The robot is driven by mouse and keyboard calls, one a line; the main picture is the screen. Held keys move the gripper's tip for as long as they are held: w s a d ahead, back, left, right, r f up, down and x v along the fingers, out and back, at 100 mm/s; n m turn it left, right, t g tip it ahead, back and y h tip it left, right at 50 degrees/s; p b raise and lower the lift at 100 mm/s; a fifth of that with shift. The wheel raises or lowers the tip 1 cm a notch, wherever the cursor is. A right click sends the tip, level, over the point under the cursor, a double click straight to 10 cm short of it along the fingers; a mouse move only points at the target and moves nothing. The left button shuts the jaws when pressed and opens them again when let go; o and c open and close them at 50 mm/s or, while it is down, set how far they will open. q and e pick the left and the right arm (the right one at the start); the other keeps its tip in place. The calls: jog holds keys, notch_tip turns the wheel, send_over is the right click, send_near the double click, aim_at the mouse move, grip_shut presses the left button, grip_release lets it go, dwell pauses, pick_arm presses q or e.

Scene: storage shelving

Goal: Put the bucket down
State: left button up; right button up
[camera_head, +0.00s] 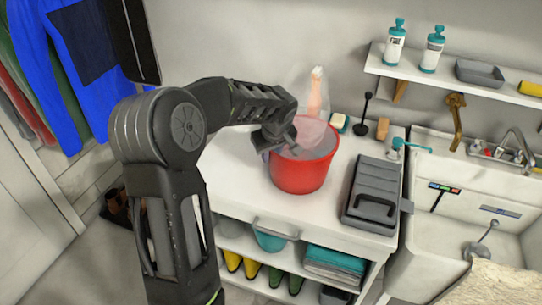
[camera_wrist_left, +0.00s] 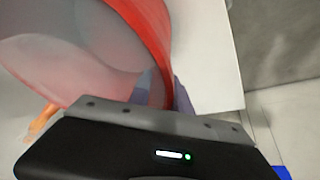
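The red bucket (camera_head: 299,172) is upright at the white counter top (camera_head: 238,175), left of a grey case. I cannot tell whether its base touches the top. My left gripper (camera_head: 272,143) is at the bucket's left rim. In the left wrist view the red bucket wall (camera_wrist_left: 152,40) runs down between the two fingers (camera_wrist_left: 170,97), one on each side, and the gripper looks shut on it. The fingertips are partly hidden. My right gripper is not in view.
A grey case (camera_head: 374,190) lies right of the bucket. A clear bag with an orange item (camera_head: 315,95) rises behind it. A sink (camera_head: 470,185) is at the right. A wall shelf (camera_head: 450,82) holds bottles. Bare counter shows left of the bucket.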

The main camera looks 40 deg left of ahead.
pick_arm(q)
jog(key=v, duration=1)
jog(key=shift+d+r+b, duration=0.2)
jog(key=shift+r+b, duration=0.05)
jog(key=shift+b, duration=0.15)
jog(key=shift+s, duration=0.1)
